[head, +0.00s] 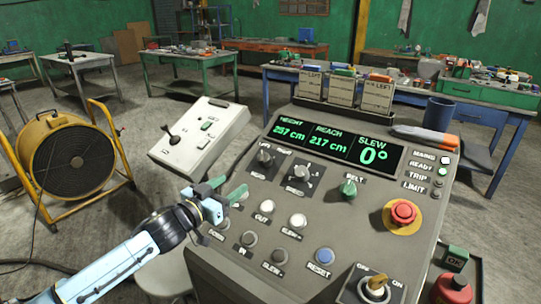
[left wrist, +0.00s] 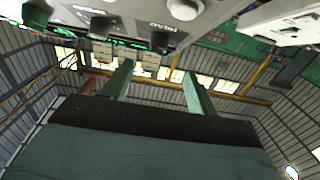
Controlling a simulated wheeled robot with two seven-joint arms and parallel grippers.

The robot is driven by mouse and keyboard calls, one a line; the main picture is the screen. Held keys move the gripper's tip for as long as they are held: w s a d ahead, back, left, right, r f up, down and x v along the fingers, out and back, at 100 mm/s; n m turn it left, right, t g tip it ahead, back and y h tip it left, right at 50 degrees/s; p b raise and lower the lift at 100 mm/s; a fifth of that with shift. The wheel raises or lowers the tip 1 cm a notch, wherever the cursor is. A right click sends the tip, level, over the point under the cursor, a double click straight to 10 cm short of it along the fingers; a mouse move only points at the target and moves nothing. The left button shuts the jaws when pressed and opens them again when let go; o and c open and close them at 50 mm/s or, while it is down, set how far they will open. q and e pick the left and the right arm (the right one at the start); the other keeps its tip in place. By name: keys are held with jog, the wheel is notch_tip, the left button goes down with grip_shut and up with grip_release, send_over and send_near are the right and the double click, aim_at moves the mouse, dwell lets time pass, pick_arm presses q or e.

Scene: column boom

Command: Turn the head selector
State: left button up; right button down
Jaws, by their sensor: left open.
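The head selector (head: 265,156) is a small dark knob at the upper left of the grey sloped control panel (head: 222,262), under the green display. Its label below appears to read HEAD. My left gripper (head: 228,188) is over the panel's left edge, below and left of the selector in the head view, and apart from it. Its two green fingers are spread with nothing between them; they also show in the left wrist view (left wrist: 157,70). I cannot tell which knob in the left wrist view is the selector. My right gripper is not in view.
A second, larger selector (head: 300,173) sits just right of the head selector. A green belt knob (head: 348,187), white push buttons (head: 298,220) and a red emergency stop (head: 403,212) share the panel. A white joystick box (head: 200,135) stands left of it. The display (head: 335,143) reads slew 0°.

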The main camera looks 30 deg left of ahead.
aim_at(260, 162)
pick_arm(q)
jog(key=w, duration=0.4)
jog(key=shift+d+r, duration=0.2)
jog(key=shift+r, duration=0.2)
jog(key=w, duration=0.8)
jog(key=shift+d+f, duration=0.1)
jog(key=shift+d, duration=0.25)
jog(key=shift+w, duration=0.55)
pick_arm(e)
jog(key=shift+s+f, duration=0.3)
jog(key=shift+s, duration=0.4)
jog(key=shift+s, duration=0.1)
pick_arm(q)
jog(key=c, duration=1)
